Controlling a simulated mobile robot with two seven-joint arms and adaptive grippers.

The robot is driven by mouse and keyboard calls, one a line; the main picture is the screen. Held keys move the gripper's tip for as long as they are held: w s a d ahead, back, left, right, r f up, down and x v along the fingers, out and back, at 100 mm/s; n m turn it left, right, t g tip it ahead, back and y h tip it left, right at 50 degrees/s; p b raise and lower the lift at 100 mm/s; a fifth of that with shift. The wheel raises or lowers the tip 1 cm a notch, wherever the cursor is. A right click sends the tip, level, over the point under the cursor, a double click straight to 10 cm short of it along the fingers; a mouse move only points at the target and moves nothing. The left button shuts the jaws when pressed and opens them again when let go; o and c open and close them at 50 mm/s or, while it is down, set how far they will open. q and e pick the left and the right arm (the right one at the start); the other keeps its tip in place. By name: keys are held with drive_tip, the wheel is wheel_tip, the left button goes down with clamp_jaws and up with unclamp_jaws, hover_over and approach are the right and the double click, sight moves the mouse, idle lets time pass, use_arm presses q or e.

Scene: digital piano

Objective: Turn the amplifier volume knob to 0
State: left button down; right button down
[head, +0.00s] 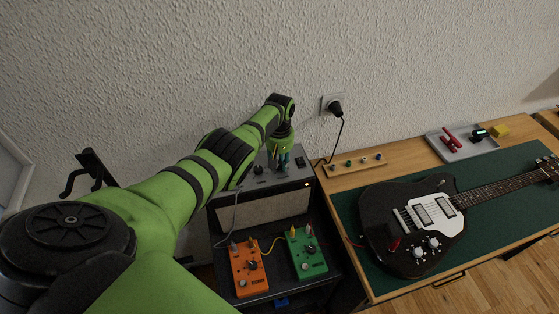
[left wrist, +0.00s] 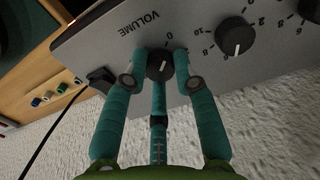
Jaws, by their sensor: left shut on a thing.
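The amplifier (head: 265,208) stands against the wall, with its control panel on top. My left gripper (head: 279,167) reaches down onto this panel. In the left wrist view, the black volume knob (left wrist: 159,64) sits beside the upside-down word VOLUME, between the teal fingertips of my left gripper (left wrist: 161,72), which is shut on it. A 0 is printed just above the knob. A short white mark shows on the lower part of the knob; the fingers hide part of the scale, so I cannot tell its exact reading. My right gripper is in neither view.
A second knob (left wrist: 235,36) is close beside the gripper, and a black switch (left wrist: 100,79) is on the other side. Orange (head: 248,270) and green (head: 306,254) pedals stand in front of the amplifier. A guitar (head: 385,205) lies on the table at right.

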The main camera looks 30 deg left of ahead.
sight(279, 164)
use_arm(q)
drive_tip(key=c, duration=1)
unclamp_jaws()
drive_tip(key=shift+o, duration=0.2)
wheel_tip(279, 164, up, 12)
